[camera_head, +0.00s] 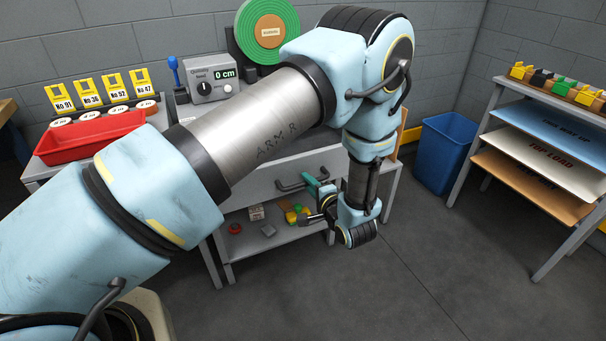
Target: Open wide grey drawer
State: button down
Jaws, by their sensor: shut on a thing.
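The wide grey drawer (247,187) is in the workbench below its top, with a dark bar handle (289,186) on its front. My arm crosses in front of the bench and hides part of the drawer. My gripper (316,188) is at the right part of the handle and is shut on it. The wrist partly hides the fingers. I cannot tell from this view how far the drawer stands out.
A shelf under the drawer holds several small items (292,215). A blue bin (446,152) and a board rack (540,146) are right. The floor in front is clear.

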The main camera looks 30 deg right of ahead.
jog(key=shift+s, duration=0.2)
jog(key=c, duration=0.8)
grip_release()
jog(key=shift+c, duration=0.2)
jog(key=shift+s, duration=0.1)
jog(key=b+v, duration=0.1)
jog(key=v, duration=0.9)
jog(key=shift+s+b, duration=0.3)
jog(key=shift+b, duration=0.1)
jog(key=shift+s, duration=0.1)
